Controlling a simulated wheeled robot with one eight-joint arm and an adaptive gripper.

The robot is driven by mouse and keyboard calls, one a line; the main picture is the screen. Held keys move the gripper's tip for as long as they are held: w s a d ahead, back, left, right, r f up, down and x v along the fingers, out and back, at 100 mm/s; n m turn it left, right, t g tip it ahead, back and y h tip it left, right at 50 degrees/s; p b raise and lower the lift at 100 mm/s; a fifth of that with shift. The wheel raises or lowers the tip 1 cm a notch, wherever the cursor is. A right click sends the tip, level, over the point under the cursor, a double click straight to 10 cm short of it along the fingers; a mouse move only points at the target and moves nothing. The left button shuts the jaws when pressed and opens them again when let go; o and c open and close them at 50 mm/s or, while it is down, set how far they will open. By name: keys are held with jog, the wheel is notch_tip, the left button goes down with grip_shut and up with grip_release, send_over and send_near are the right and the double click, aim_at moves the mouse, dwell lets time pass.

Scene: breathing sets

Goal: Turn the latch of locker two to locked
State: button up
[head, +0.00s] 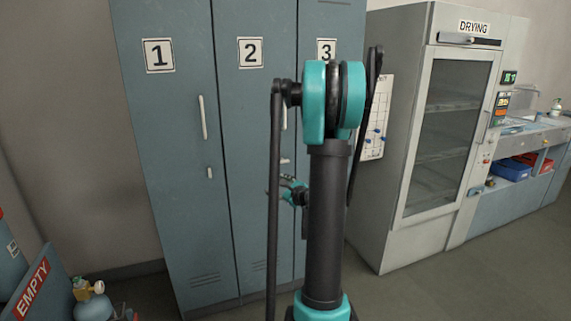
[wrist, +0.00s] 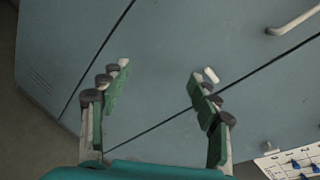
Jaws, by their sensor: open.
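Locker two (head: 251,130) is the blue-grey middle door, marked 2. Its small white latch (head: 285,161) shows past my arm, just above my gripper (head: 288,182), and appears to lie sideways. In the wrist view the latch (wrist: 210,75) sits beside the right fingertip, outside the gap between the fingers. Whether they touch I cannot tell. My gripper (wrist: 160,72) is open and empty, fingers facing the door. Locker two's pale handle (wrist: 293,20) is at the upper right there. My arm partly hides the handle and latch in the head view.
Locker one (head: 170,130) stands left, its latch (head: 209,172) upright. Locker three (head: 327,52) is mostly behind my arm. A drying cabinet (head: 440,130) and a whiteboard (head: 375,110) are right. A gas cylinder (head: 92,302) and EMPTY sign (head: 33,289) are lower left.

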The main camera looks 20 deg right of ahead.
aim_at(285, 161)
jog(key=w+d+m+t+h, duration=0.2)
jog(key=d+m+t+h, duration=0.1)
jog(key=d+m, duration=0.7)
jog(key=shift+n, duration=0.7)
jog(key=w, duration=1.7)
jog(key=shift+w+d+r, duration=0.1)
jog(key=shift+w+d, duration=0.2)
jog(key=shift+d, duration=0.05)
jog(key=c, duration=1.2)
